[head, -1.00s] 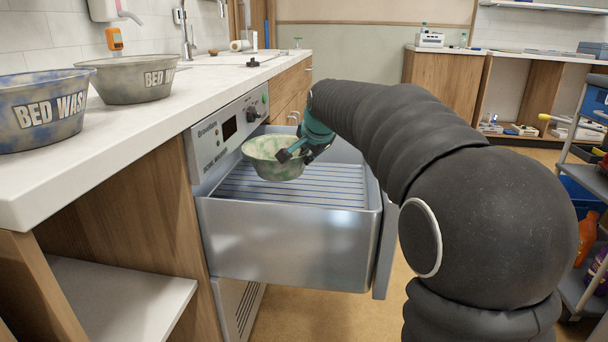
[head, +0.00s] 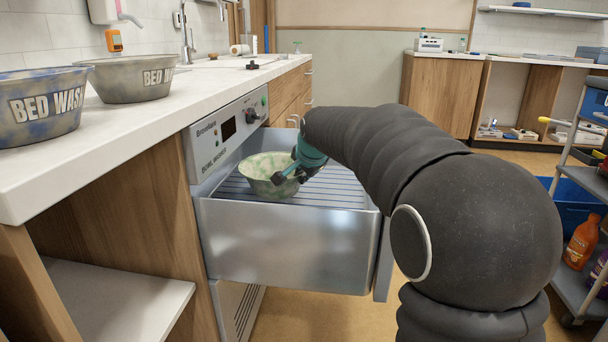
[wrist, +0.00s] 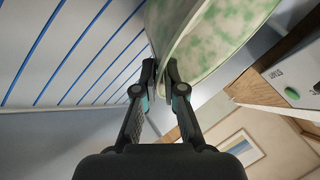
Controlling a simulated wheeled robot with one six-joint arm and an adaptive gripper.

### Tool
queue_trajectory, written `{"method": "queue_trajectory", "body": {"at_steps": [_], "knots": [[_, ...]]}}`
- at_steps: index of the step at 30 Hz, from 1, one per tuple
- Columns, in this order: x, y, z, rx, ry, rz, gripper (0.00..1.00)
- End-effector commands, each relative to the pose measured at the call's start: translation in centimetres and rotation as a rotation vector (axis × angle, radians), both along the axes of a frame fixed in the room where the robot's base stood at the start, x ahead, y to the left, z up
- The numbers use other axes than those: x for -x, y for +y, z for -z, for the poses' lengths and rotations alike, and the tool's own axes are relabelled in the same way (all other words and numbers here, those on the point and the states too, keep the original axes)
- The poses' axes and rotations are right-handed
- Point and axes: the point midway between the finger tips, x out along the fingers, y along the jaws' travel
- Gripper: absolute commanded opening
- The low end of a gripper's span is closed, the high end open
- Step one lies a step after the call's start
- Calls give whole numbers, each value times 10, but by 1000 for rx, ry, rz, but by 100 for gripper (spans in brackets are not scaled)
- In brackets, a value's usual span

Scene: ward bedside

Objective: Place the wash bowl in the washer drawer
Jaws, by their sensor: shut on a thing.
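The green-and-white mottled wash bowl (head: 266,174) is inside the open washer drawer (head: 285,245), low over its blue-lined rack, at the left side. Whether its base touches the rack I cannot tell. My gripper (head: 290,175) is shut on the bowl's right rim. In the wrist view, the fingertips (wrist: 160,75) pinch the rim of the bowl (wrist: 205,50), with the blue rack lines to the left.
Two bowls marked "BED WASH" stand on the counter (head: 215,85) at left: a blue mottled one (head: 40,112) and a grey-brown one (head: 130,80). A trolley (head: 580,285) with bottles stands at right. The right part of the drawer is free.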

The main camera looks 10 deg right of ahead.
Motion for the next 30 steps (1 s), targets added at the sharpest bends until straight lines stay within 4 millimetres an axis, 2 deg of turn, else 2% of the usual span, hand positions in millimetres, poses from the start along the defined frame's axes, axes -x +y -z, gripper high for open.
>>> {"method": "queue_trajectory", "body": {"at_steps": [11,12,14,15,24,29,30], "knots": [[0,0,7,0,-1,0,0],[0,0,8,0,0,0,16],[0,0,8,0,0,0,31],[0,0,8,0,0,0,34],[0,0,6,0,0,0,34],[0,0,-11,0,-1,0,34],[5,0,-13,0,-2,0,34]]}}
